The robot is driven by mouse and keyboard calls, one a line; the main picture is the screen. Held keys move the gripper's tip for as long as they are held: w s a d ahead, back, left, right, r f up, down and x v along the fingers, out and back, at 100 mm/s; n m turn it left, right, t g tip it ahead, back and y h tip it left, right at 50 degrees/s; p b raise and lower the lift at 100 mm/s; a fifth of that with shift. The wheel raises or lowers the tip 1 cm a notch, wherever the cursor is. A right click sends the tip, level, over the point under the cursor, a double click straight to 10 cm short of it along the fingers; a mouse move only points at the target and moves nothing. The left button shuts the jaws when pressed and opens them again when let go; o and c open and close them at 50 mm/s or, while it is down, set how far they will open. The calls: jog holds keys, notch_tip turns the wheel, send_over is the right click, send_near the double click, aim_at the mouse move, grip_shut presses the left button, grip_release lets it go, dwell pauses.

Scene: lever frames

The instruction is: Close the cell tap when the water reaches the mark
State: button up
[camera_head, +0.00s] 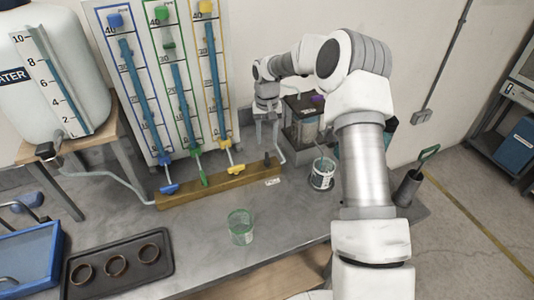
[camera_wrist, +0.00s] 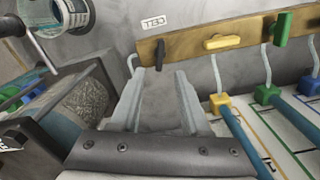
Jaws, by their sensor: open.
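The cell tap (camera_wrist: 160,54) is a small black lever on the wooden rail, beside a label reading CELL, and points across the rail. In the head view the tap (camera_head: 267,159) is at the rail's right end. My gripper (camera_wrist: 160,75) is open and empty, its fingertips close to the tap and on either side of its line; contact cannot be told. My gripper (camera_head: 266,135) hangs above that rail end in the head view. The cell (camera_wrist: 82,103) holds grainy material and a bluish-grey part; the water level and mark are not clear. The cell also shows in the head view (camera_head: 306,128).
The wooden rail (camera_head: 220,186) also carries blue, green and yellow taps under tall scaled tubes. A green-tinted beaker (camera_head: 240,228), a white tin (camera_head: 321,174) and a black tray (camera_head: 120,288) with brown rings stand on the bench. A water tank (camera_head: 45,85) is at left.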

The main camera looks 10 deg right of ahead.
aim_at(267, 157)
notch_tip(267, 157, down, 8)
jog(key=shift+f+p, duration=0.1)
jog(key=shift+p, duration=0.35)
grip_shut()
